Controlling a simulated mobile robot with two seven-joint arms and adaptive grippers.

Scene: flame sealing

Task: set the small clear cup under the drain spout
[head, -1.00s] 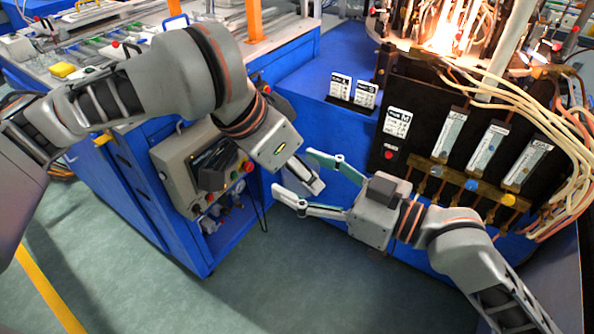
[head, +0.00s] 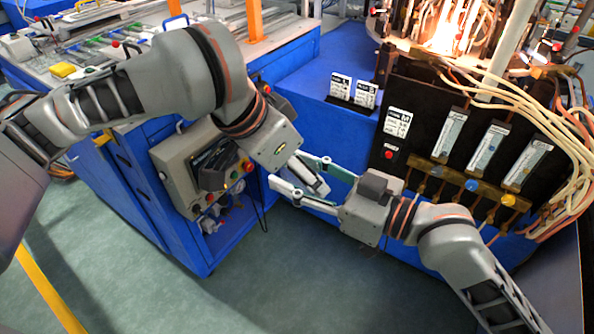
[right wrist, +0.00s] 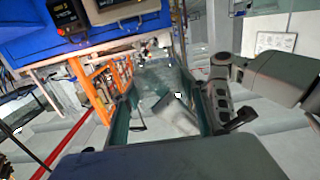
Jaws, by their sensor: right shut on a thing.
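My right gripper (head: 285,169) is at the middle of the head view, pointing left, its two fingers on either side of my left gripper's tip. In the right wrist view a clear, faintly green thing, which looks like the small clear cup (right wrist: 160,76), is between its teal fingers, and the right gripper is shut on it. In the head view the cup cannot be made out. My left gripper (head: 309,176) points down and right into the same spot; whether its fingers touch the cup is unclear. I cannot pick out the drain spout for certain.
A black panel (head: 425,135) with three gauges and a brass valve bar (head: 452,181) with coloured knobs stands at the right, below bright flames. Two label cards (head: 353,92) stand on the blue bench. A grey control box (head: 178,170) is at the left. Green floor lies open below.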

